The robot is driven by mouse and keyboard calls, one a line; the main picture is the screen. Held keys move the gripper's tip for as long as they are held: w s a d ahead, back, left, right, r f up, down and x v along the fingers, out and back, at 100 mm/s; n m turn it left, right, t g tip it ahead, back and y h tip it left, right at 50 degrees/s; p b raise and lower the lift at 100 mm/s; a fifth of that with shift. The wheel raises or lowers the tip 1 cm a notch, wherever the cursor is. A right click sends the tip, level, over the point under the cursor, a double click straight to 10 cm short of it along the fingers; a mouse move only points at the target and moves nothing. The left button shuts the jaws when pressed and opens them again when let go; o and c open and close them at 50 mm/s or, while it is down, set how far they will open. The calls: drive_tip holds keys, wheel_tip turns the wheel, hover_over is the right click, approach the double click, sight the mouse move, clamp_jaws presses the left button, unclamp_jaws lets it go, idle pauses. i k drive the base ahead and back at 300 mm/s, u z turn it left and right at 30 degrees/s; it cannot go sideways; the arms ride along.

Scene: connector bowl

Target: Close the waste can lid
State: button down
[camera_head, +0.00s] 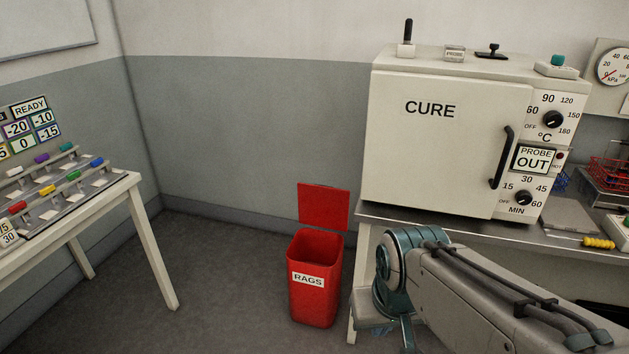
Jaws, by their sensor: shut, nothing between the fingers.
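The red waste can (316,285) stands on the floor left of the bench, with a white RAGS label on its front. Its square red lid (323,206) stands raised at the back of the can, so the top is open. The upper inner walls show; the bottom inside is hidden. My arm comes in from the lower right, and its teal joint is to the right of the can, apart from it in the picture. I cannot make out my gripper's fingers in this view.
A large CURE oven (440,140) sits on the bench (450,225) at right, above and beside the can. A white table (120,195) with colored connectors stands at left. The grey floor (220,290) between that table and the can is clear.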

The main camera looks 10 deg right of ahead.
sight(321, 206)
drive_tip(key=u, duration=0.85)
drive_tip(key=i, duration=1.4)
drive_tip(key=z, duration=0.75)
drive_tip(key=i, duration=1.1)
drive_tip(key=z, duration=0.9)
